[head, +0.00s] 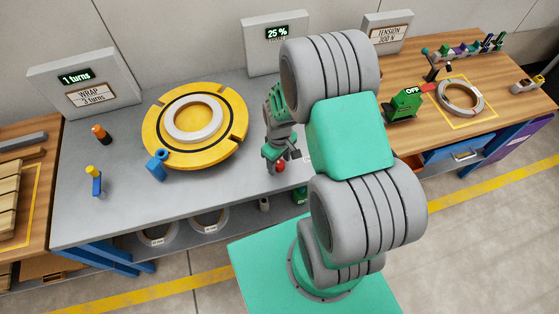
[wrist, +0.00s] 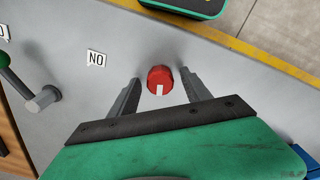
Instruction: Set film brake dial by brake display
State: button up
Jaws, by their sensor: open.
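The film brake dial, a red knob (wrist: 158,84) with a white mark, stands on the grey bench top in the wrist view; its mark points toward the bottom of the picture. In the head view the red knob (head: 280,167) shows just under my gripper. My gripper (wrist: 161,77) is open, with one finger on each side of the knob; contact cannot be told. In the head view my gripper (head: 281,154) is partly hidden by its own wrist. The brake display (head: 277,33) at the back reads 25 %; the plate below it is partly hidden by my arm.
A yellow turntable (head: 153,140) with a pale ring (head: 193,119) stands left of my gripper. A display (head: 76,77) reads 1 turns above a WRAP 3 turns plate. A green device (head: 403,105) marked OFF is at right. In the wrist view a grey lever (wrist: 43,99) and a NO label (wrist: 96,59) are left.

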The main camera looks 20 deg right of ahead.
grip_shut()
dwell(0.6)
